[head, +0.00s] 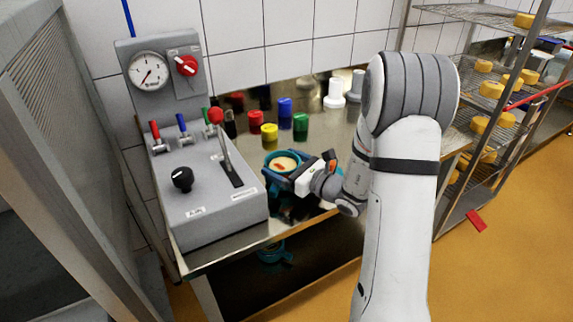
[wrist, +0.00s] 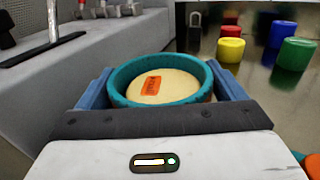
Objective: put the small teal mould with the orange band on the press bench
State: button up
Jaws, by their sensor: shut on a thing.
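A small round teal mould (head: 268,177) with pale cheese inside is held between the jaws of my gripper (head: 290,172) over the shiny metal press bench (head: 325,112). In the wrist view the mould (wrist: 121,84) sits upright between the two blue fingers of my gripper (wrist: 160,92).
A grey control box (head: 215,215) with levers stands left of the mould. Red, yellow, blue and green cylinders (head: 300,126) and white ones (head: 335,95) stand behind it. Another teal item (head: 273,252) shows below the bench edge. A cheese rack (head: 490,100) is at right.

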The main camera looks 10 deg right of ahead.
jog(key=shift+f, duration=0.2)
jog(key=o, duration=0.8)
jog(key=shift+r, duration=0.1)
jog(key=shift+c, duration=0.2)
jog(key=shift+r, duration=0.15)
jog(key=v, duration=1.1)
jog(key=shift+b, duration=0.3)
jog(key=shift+s+d, duration=0.3)
jog(key=shift+s, duration=0.15)
